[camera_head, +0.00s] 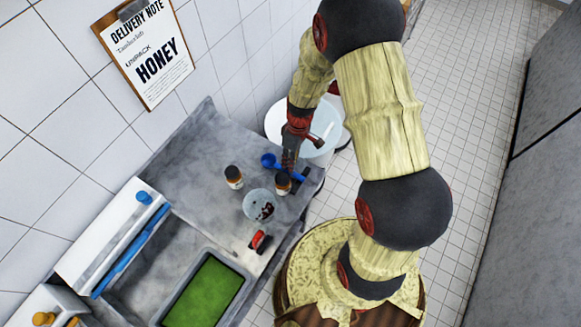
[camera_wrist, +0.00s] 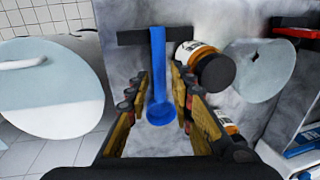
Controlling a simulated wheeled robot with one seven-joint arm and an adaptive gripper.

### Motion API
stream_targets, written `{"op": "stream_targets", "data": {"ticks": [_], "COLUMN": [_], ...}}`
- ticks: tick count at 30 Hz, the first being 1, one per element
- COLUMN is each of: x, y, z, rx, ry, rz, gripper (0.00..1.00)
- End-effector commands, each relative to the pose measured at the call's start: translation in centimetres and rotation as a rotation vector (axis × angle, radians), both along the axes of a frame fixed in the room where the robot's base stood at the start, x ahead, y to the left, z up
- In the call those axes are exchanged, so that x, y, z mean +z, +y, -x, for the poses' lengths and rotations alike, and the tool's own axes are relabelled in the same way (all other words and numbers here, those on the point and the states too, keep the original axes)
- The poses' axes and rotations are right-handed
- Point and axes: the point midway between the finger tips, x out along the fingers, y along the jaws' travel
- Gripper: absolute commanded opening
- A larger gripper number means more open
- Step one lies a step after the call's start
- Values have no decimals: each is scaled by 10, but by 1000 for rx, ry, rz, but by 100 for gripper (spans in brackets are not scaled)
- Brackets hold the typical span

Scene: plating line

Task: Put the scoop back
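The blue scoop (camera_head: 268,160) is on the grey counter near its far right end in the head view. In the wrist view its round bowl (camera_wrist: 160,113) is nearest me and its handle runs away over a dark bar (camera_wrist: 132,37). My gripper (camera_head: 289,167) points down over the scoop. In the wrist view my gripper (camera_wrist: 161,72) is open, with one finger on each side of the scoop and gaps visible beside the handle. Whether either finger touches the bowl, I cannot tell.
Two dark-lidded jars (camera_head: 233,176) (camera_head: 282,185) stand close by, one right beside the scoop. A clear dish (camera_head: 251,203) with dark bits, a red item (camera_head: 258,240) and a green-filled tray (camera_head: 205,290) lie nearer. A round white container (camera_head: 277,122) stands beyond the counter.

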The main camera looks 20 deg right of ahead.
Motion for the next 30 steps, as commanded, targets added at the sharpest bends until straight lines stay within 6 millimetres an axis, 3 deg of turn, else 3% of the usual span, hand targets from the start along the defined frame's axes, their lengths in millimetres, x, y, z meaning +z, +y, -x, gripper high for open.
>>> {"op": "stream_targets", "data": {"ticks": [6, 17, 20, 23, 30], "x": [45, 86, 118, 167, 284], "y": [-7, -11, -9, -6, 3], "z": [-6, -9, -10, -7, 34], "rx": [-1, -11, -46, -109, -309], "ry": [-4, -13, -48, -107, -270], "rz": [1, 5, 20, 42, 73], "gripper": [23, 23, 23, 23, 23]}}
